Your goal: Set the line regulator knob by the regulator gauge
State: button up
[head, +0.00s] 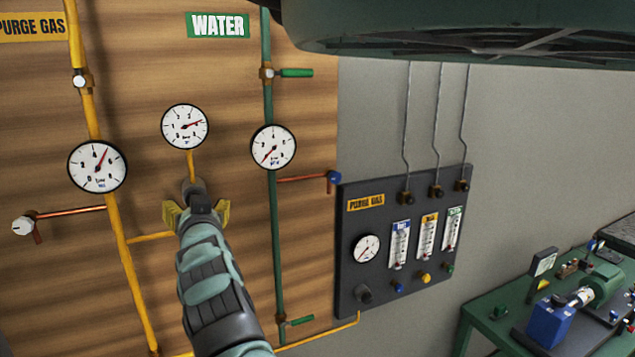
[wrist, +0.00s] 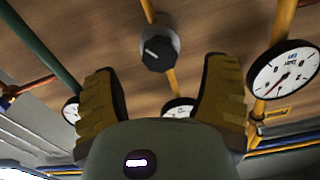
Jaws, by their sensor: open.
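The line regulator knob (head: 194,187) is dark and round, on the wooden board at a yellow pipe. In the wrist view the knob (wrist: 158,53) shows its face with a pale pointer mark. The regulator gauge (head: 185,126) is a white dial straight above the knob; its needle points right and slightly up. My gripper (head: 197,207) is open, with yellow fingers spread at the knob's two sides, and empty. In the wrist view my gripper (wrist: 163,66) has the knob lying between and just beyond the fingertips, with no contact visible. The gripper partly covers the knob in the head view.
A purge gas gauge (head: 97,166) on a yellow pipe stands left, and a water gauge (head: 273,147) on a green pipe right. A dark purge gas panel (head: 381,291) is farther right. A green bench (head: 486,312) stands at lower right.

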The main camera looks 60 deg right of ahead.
jog(key=shift+x, duration=2.1)
jog(key=c, duration=1.2)
jog(key=shift+s+d+f+m+b, duration=0.1)
jog(key=shift+m+b, duration=0.25)
jog(key=shift+m, duration=1.35)
